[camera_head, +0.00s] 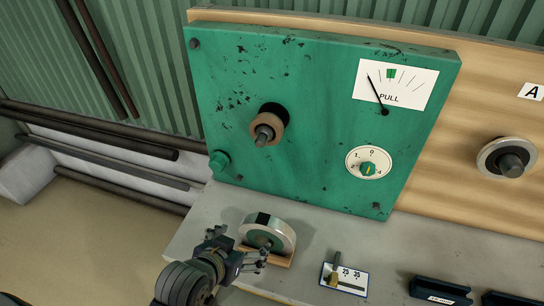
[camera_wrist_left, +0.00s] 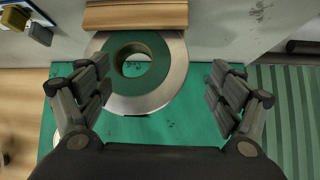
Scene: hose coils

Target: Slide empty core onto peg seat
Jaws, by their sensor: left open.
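A round core (camera_head: 270,234) with a green face, a silver rim and a dark patch on top stands on edge on a wooden cradle (camera_head: 280,262) on the grey bench. The left wrist view shows the core (camera_wrist_left: 104,82) with an open centre hole and the wooden cradle (camera_wrist_left: 136,16). My left gripper (camera_head: 240,246) is open and empty in front of the core; its fingers are spread to either side, apart from it. A dark peg with a brown collar (camera_head: 266,126) sticks out of the green panel (camera_head: 300,130). My right gripper is not in view.
Another peg with a silver ring (camera_head: 507,157) is on the wooden board below sign A.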

